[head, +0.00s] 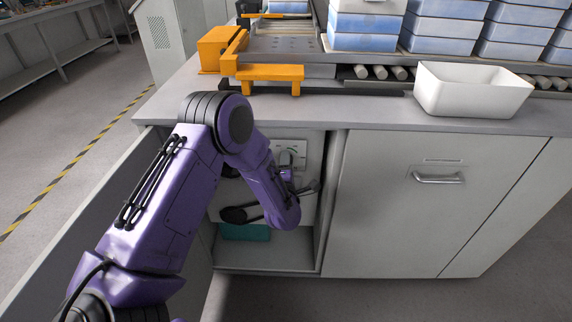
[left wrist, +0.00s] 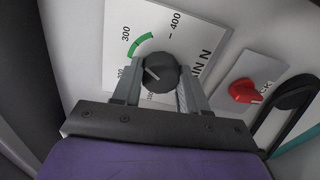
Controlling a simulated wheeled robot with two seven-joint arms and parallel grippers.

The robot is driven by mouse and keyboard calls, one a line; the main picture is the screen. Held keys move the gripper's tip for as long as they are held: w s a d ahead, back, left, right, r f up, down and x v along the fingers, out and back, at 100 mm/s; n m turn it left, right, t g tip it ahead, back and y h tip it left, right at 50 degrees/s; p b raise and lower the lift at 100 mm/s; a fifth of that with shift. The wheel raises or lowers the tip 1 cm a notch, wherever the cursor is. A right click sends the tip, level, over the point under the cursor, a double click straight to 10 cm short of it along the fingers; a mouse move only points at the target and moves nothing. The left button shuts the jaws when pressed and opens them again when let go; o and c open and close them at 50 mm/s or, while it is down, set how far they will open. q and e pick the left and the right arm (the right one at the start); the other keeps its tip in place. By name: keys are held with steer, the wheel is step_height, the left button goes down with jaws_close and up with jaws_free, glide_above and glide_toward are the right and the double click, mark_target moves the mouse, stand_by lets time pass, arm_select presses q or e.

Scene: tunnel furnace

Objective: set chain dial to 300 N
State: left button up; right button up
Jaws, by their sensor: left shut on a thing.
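The chain dial is a dark round knob (left wrist: 158,73) on a white scale plate (left wrist: 118,62) in the left wrist view. The scale reads 400, 300 and lower numbers, with a green arc near 300. A pale pointer line on the knob slants toward the upper left, on the low side of the green arc; its exact reading is hard to tell. My left gripper (left wrist: 158,80) is shut on the knob, one finger on each side. In the head view, my purple arm reaches into the open cabinet and hides most of the gripper and dial.
A red knob (left wrist: 243,90) on its own plate and a black handle (left wrist: 288,97) sit right of the dial. An open cabinet door (head: 85,215) stands left of my arm. Above are the counter, an orange stop (head: 270,74) and a white bin (head: 472,91).

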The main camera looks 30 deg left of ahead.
arm_select(q)
steer(key=o, duration=1.1)
steer(key=shift+c, duration=0.2)
steer(key=v, duration=1)
steer(key=shift+s, duration=0.25)
steer(key=shift+d, duration=0.15)
steer(key=s+d+f+m+g+h+p, duration=0.3)
steer(key=s+f+m+g+h+p, duration=0.35)
steer(key=s+f+m, duration=0.65)
steer(key=s+a+r+m+g+p, duration=0.1)
steer(key=s+m+g+p, duration=0.3)
steer(key=s, duration=1.3)
steer(key=shift+a+r+m+g+p, duration=0.2)
steer(key=shift+r+m+g+p, duration=0.15)
steer(key=shift+m+g, duration=0.45)
